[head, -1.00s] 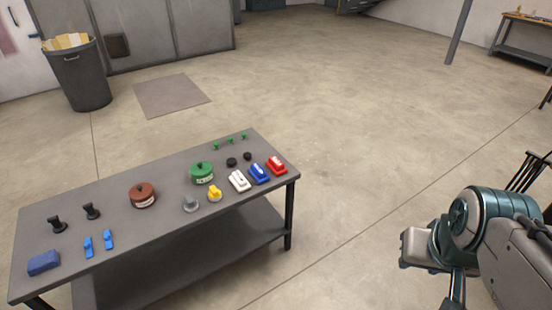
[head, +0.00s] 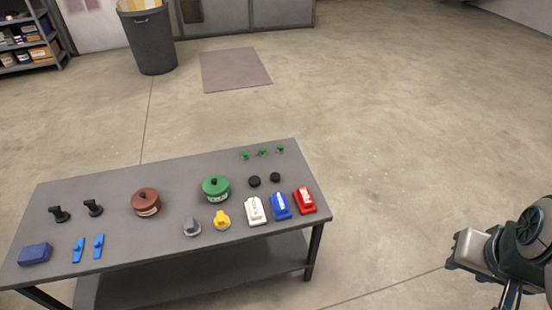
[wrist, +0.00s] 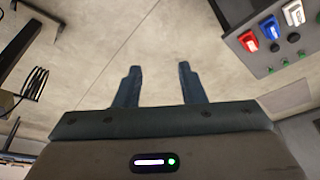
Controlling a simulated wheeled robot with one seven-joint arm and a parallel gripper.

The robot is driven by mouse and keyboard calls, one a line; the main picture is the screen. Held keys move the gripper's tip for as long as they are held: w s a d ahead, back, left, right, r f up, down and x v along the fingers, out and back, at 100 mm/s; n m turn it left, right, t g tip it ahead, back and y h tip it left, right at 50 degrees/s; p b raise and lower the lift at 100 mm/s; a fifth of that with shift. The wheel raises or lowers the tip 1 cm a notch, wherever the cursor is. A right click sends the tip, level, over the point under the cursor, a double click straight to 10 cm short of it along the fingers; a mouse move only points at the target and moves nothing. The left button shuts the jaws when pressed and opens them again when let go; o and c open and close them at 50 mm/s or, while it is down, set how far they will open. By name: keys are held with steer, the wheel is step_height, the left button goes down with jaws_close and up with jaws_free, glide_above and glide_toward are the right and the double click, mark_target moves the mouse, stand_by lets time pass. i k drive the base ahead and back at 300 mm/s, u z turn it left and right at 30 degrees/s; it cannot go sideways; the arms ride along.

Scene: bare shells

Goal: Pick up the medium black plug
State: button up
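Two small round black pieces (head: 254,181) (head: 275,177) lie on the grey table behind the white and blue blocks. Two black knob-shaped pieces (head: 59,213) (head: 93,208) stand at the table's left end. I cannot tell which of these is the medium black plug. The round black pieces also show in the wrist view (wrist: 275,47) at the upper right. My gripper (wrist: 157,75) is open and empty over bare floor, off to the side of the table. In the head view only part of my arm shows, at the lower right.
A bin (head: 150,42) stands behind. Floor right of the table is clear.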

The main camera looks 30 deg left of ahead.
mark_target(275, 177)
steer(key=u, duration=0.7)
steer(key=i, duration=1.35)
steer(key=u, duration=0.8)
